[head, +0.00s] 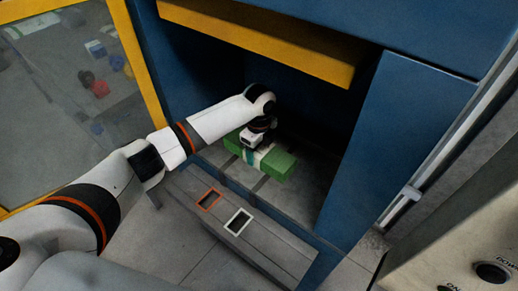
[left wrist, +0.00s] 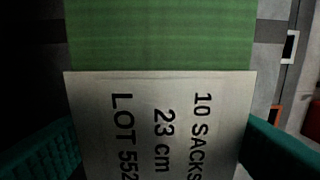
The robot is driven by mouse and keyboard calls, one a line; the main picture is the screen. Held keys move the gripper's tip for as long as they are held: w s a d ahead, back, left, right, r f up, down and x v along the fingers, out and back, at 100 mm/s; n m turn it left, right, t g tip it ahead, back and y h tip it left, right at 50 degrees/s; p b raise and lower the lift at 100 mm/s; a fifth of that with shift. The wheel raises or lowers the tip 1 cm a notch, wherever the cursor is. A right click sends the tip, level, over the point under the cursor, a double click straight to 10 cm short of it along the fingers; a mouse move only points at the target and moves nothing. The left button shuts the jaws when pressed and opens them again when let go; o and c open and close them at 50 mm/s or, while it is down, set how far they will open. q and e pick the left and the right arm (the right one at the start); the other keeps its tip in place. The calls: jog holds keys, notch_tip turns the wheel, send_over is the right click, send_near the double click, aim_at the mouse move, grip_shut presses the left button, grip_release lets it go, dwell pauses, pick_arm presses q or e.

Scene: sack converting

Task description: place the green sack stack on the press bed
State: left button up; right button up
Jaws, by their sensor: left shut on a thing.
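The green sack stack (head: 279,166) is inside the blue press, over the grey press bed (head: 301,204). A pale paper band (left wrist: 160,125) wraps the stack; it reads "10 SACKS", "23 cm", "LOT 552". My left gripper (head: 250,154) reaches in from the left and is shut on the stack. Its teal fingers show on both sides of the band in the left wrist view (left wrist: 160,150). The stack looks low, close to the bed; I cannot tell whether it touches. The arm hides part of the stack's far end. My right gripper is out of view.
A yellow beam (head: 258,42) crosses above the press opening. A blue side wall (head: 398,150) bounds it on the right. A grey front ledge (head: 268,250) carries an orange-framed square (head: 209,199) and a white-framed one (head: 238,221). A yellow-framed clear panel (head: 75,90) stands left.

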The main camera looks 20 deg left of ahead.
pick_arm(q)
jog(key=o, duration=1.3)
notch_tip(320, 180, up, 12)
jog(key=shift+r, duration=0.1)
